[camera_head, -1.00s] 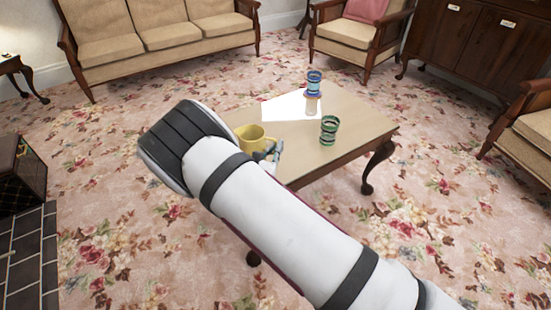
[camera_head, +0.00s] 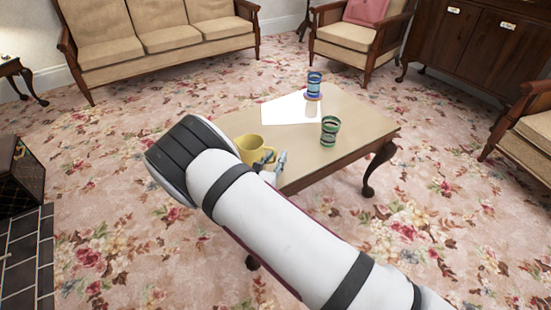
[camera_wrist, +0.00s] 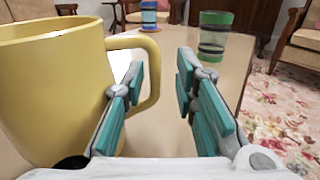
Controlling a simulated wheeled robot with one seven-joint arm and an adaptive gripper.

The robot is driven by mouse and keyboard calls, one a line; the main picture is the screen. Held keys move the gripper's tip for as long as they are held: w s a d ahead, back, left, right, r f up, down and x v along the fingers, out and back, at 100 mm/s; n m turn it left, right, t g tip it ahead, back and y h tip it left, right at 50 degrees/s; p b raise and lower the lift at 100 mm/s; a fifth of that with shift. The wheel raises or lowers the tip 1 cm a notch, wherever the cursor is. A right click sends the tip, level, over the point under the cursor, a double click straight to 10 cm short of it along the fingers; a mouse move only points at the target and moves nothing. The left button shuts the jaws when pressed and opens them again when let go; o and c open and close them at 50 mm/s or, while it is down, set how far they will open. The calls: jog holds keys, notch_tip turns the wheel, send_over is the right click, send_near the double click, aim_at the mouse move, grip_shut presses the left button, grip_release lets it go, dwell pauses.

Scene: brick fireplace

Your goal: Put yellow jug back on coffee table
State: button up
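The yellow jug (camera_head: 254,148) stands upright at the near left edge of the wooden coffee table (camera_head: 350,128). It fills the left of the wrist view (camera_wrist: 50,90), with its handle towards my gripper. My gripper (camera_wrist: 160,78) is open, with its teal-padded fingers apart. The left finger overlaps the handle loop, and the handle's outer side shows between the fingers. I cannot tell whether a finger touches it. In the head view my gripper (camera_head: 273,160) is just right of the jug, and my arm hides part of the table.
A green-banded glass (camera_head: 330,130) and a blue-banded glass (camera_head: 314,84) stand on the table. A white sheet (camera_head: 290,110) lies there too. A sofa (camera_head: 165,35), armchairs (camera_head: 355,35) and a dark cabinet (camera_head: 475,40) surround it. Flowered carpet is open around the table.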

jog(key=shift+s+a+r, duration=0.1)
jog(key=shift+r, duration=0.1)
jog(key=p+v, duration=0.3)
jog(key=v, duration=0.8)
jog(key=shift+s+a, duration=0.1)
jog(key=shift+s, duration=0.3)
